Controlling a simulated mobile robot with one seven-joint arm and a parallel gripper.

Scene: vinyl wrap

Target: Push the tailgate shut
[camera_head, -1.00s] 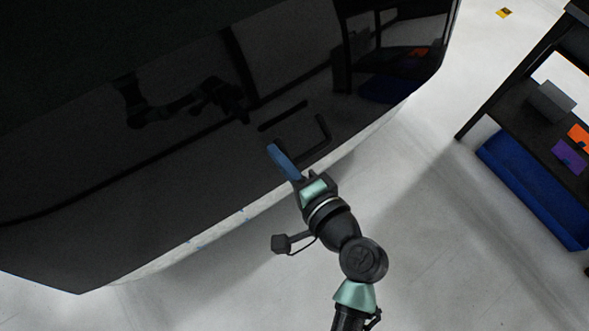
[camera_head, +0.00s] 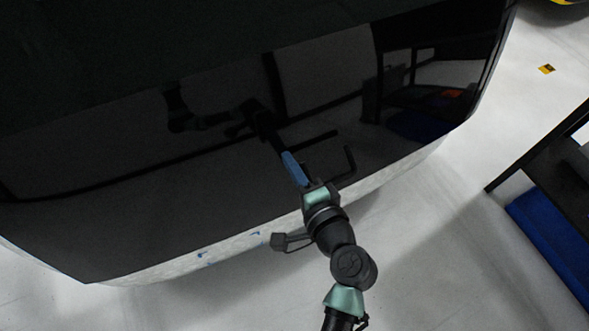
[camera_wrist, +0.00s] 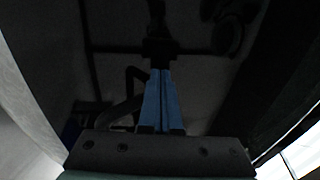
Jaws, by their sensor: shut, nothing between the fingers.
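The tailgate (camera_head: 110,140) is a large glossy black panel filling the upper left of the head view, and it mirrors my arm and a shelf. Its dark surface also fills most of the wrist view (camera_wrist: 205,75). My gripper (camera_head: 287,155) has blue fingers, shut together with nothing between them, pointing at the tailgate. In the wrist view the shut fingers (camera_wrist: 160,72) meet their own reflection at the tips, so they are at or very near the panel. I cannot tell whether they touch.
A pale, whitish lower edge (camera_head: 230,246) with small blue marks runs under the tailgate. A dark shelf with a blue bin (camera_head: 550,240) stands at the right. The pale floor (camera_head: 440,270) between them is clear. A small yellow marker (camera_head: 546,69) lies on the floor.

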